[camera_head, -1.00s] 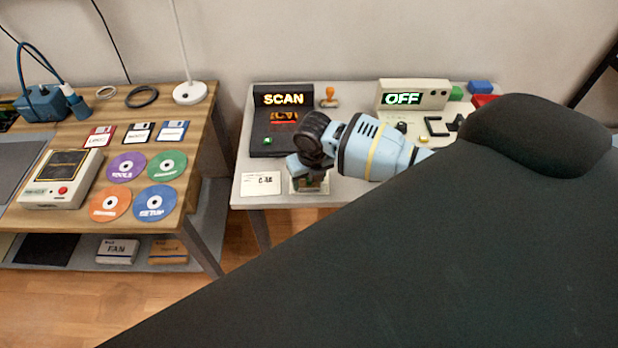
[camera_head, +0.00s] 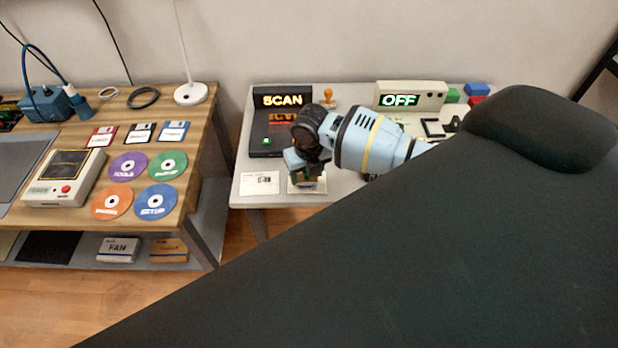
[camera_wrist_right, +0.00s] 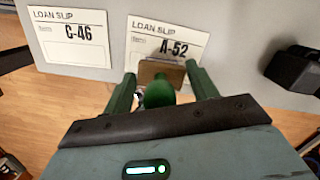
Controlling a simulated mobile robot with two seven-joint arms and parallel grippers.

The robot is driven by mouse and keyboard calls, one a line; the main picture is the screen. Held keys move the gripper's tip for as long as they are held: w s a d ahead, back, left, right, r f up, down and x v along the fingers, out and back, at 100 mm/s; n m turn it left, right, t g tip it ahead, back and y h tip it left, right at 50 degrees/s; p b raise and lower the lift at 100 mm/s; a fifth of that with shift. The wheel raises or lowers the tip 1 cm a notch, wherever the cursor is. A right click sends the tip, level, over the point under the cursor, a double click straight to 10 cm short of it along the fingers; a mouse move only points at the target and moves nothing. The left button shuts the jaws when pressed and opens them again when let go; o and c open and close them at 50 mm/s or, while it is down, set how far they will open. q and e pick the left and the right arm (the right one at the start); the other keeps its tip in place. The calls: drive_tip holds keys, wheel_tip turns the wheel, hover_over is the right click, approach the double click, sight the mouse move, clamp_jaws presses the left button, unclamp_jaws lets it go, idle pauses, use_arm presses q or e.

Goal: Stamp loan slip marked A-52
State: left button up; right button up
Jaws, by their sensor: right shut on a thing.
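The loan slip marked A-52 (camera_wrist_right: 168,45) lies flat on the grey table in the right wrist view, beside the slip marked C-46 (camera_wrist_right: 70,38). My right gripper (camera_head: 307,178) is shut on a stamp with a green handle (camera_wrist_right: 158,93) and a brownish block. The block overlaps the lower part of the A-52 slip in the wrist view. I cannot tell whether it touches the paper. In the head view the gripper hides most of the A-52 slip, and the C-46 slip (camera_head: 259,184) lies to its left. My left gripper is not in view.
A SCAN unit (camera_head: 283,97) stands behind the gripper, with an orange-handled stamp (camera_head: 328,98) near it. An OFF box (camera_head: 425,95) and coloured blocks (camera_head: 477,89) are at the back right. A wooden table (camera_head: 80,165) with discs stands left across a gap.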

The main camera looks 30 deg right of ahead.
drive_tip(key=shift+r, duration=2.2)
drive_tip(key=shift+w+d+r, duration=0.1)
drive_tip(key=shift+w, duration=0.05)
